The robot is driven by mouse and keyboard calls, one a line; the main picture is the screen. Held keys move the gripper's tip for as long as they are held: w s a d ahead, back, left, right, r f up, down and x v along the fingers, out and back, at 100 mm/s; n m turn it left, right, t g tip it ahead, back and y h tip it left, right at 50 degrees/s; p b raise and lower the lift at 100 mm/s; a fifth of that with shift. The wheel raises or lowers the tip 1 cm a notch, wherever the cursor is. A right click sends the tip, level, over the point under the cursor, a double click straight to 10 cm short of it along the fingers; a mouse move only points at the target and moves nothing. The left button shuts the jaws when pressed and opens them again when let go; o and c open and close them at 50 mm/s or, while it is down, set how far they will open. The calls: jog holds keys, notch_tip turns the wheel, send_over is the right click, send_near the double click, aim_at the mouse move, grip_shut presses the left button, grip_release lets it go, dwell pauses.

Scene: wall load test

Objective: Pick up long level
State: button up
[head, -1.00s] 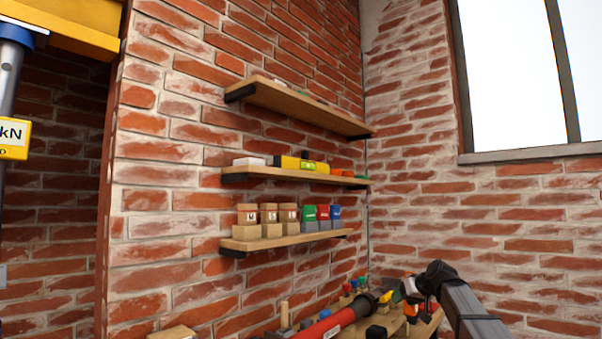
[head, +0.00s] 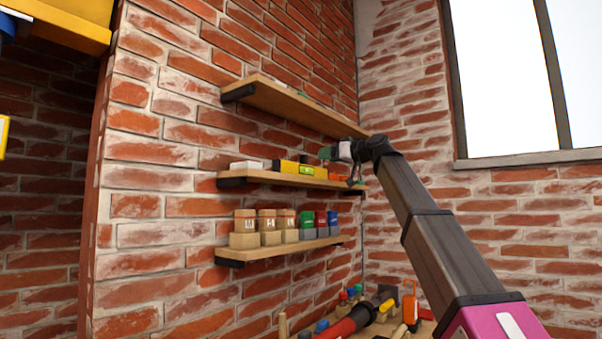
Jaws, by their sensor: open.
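The long level (head: 288,166) is a yellow bar with a dark left part and a green vial near its right end. It lies on the middle wall shelf (head: 262,176). My gripper (head: 338,157) is at the right end of that shelf, beside and seemingly in front of the level's right end. It is small in the picture. The jaws are open and hold nothing that I can see. I cannot tell whether they touch the level. My gripper hides part of the shelf's right end.
A white box (head: 247,165) lies left of the level, and an orange item (head: 345,175) to its right. The top shelf (head: 290,105) hangs above. Jars (head: 267,222) and coloured containers (head: 320,220) stand on the lower shelf. A cluttered workbench (head: 425,329) is below.

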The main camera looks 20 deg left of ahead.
aim_at(303, 155)
jog(key=x, duration=0.5)
jog(key=shift+w+a+r, duration=0.1)
jog(key=shift+a+r, duration=0.1)
jog(key=shift+a, duration=0.15)
jog(key=shift+r+x, duration=0.15)
jog(key=shift+x, duration=1.1)
jog(key=shift+r+x, duration=0.15)
jog(key=shift+x, duration=1.15)
grip_shut()
